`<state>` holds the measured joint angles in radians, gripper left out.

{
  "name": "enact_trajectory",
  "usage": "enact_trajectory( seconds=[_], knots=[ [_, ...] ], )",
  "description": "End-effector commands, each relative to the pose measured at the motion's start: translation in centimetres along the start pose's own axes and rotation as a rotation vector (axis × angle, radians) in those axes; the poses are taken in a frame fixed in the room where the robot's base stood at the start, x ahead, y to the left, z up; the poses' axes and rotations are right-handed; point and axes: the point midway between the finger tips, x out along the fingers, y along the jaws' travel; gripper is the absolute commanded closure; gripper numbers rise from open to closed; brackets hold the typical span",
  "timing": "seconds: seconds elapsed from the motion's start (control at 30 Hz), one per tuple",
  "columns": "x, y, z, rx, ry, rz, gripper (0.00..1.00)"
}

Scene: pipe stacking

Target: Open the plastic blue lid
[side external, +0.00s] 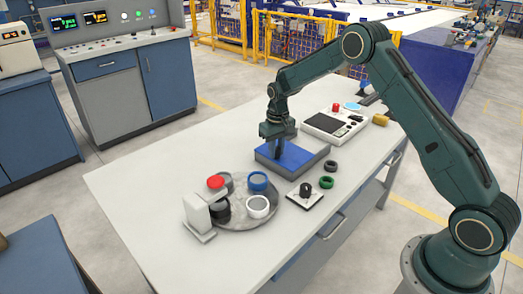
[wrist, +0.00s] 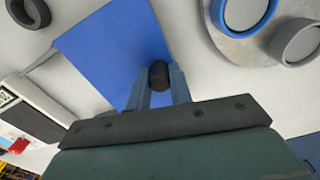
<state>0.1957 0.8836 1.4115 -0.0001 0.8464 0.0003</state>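The blue lid (side external: 296,156) lies on top of a low grey box (side external: 318,160) in the middle of the table. In the wrist view the blue lid (wrist: 105,50) fills the centre left, and a short black knob (wrist: 158,75) shows against it. My gripper (side external: 280,150) points down over the left part of the lid, low and close to its surface. In the wrist view the two fingers of my gripper (wrist: 159,88) are on either side of the knob. I cannot tell if they press on it. The knob is hidden in the side view.
A round grey tray (side external: 240,222) with several cups, one blue-rimmed (side external: 258,181), stands in front of the box. A white stand with a red top (side external: 199,213) is at the left. Black and green rings (side external: 326,182) lie to the right. A white control panel (side external: 333,124) sits behind.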

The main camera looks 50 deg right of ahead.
Motion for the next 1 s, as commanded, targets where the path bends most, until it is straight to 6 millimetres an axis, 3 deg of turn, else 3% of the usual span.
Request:
enact_trajectory(
  seconds=[0.33, 0.73, 0.87, 1.0],
  knots=[
    [0.0, 1.0, -0.2, 0.002, 0.0, 0.0, 1.0],
    [0.0, 9.4, -1.9, 0.007, 0.002, 0.001, 1.0],
    [-0.1, 11.0, -2.3, 0.003, 0.003, 0.001, 1.0],
    [-0.1, 11.4, -2.4, -0.001, 0.003, 0.001, 1.0]
  ],
)
